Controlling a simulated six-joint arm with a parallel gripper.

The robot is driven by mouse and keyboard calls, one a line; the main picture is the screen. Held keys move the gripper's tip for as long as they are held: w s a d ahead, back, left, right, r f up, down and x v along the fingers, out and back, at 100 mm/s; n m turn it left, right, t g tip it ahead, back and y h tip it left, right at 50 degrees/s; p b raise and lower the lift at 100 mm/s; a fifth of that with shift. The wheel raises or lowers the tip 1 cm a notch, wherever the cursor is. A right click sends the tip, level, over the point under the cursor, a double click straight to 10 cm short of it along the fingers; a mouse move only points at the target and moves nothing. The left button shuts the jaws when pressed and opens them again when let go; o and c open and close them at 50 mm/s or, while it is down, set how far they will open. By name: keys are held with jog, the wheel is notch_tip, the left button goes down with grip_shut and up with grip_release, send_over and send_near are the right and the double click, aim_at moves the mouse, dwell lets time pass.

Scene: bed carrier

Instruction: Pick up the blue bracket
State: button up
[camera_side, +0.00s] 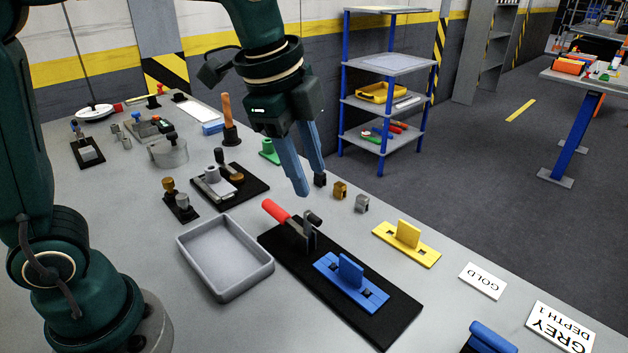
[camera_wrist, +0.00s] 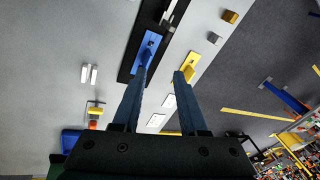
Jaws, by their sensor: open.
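The blue bracket (camera_side: 350,271), a flat plate with an upright tab, sits on a long black base plate (camera_side: 396,325). In the wrist view the blue bracket (camera_wrist: 151,42) lies beyond the fingertips, partly behind the left finger's tip. My gripper (camera_side: 311,187) is open and empty, its two blue fingers pointing down, up and to the left of the bracket in the side view and apart from it. My gripper also shows in the wrist view (camera_wrist: 160,74), its fingers spread.
A red-handled clamp (camera_side: 278,212) stands on the same black plate beside the bracket. A yellow bracket (camera_side: 408,235) lies to the right. A grey tray (camera_side: 227,285) is at the left. Small gold (camera_side: 340,190) and grey blocks stand behind. White label cards (camera_side: 483,282) lie near the table's right edge.

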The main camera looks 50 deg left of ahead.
aim_at(351, 262)
jog(key=w+d+f+m+g, duration=0.1)
jog(key=f, duration=0.2)
jog(key=w+d+f+m+g, duration=0.1)
jog(key=d+f, duration=0.1)
jog(key=f, duration=0.2)
jog(key=w+d+f+m+g, duration=0.1)
jog(key=w+d+f, duration=0.1)
jog(key=f, duration=0.2)
jog(key=shift+d+f+m+y, duration=0.15)
jog(key=shift+d+m+y, duration=0.15)
jog(key=shift+m, duration=0.1)
jog(key=shift+f, duration=2.55)
grip_shut()
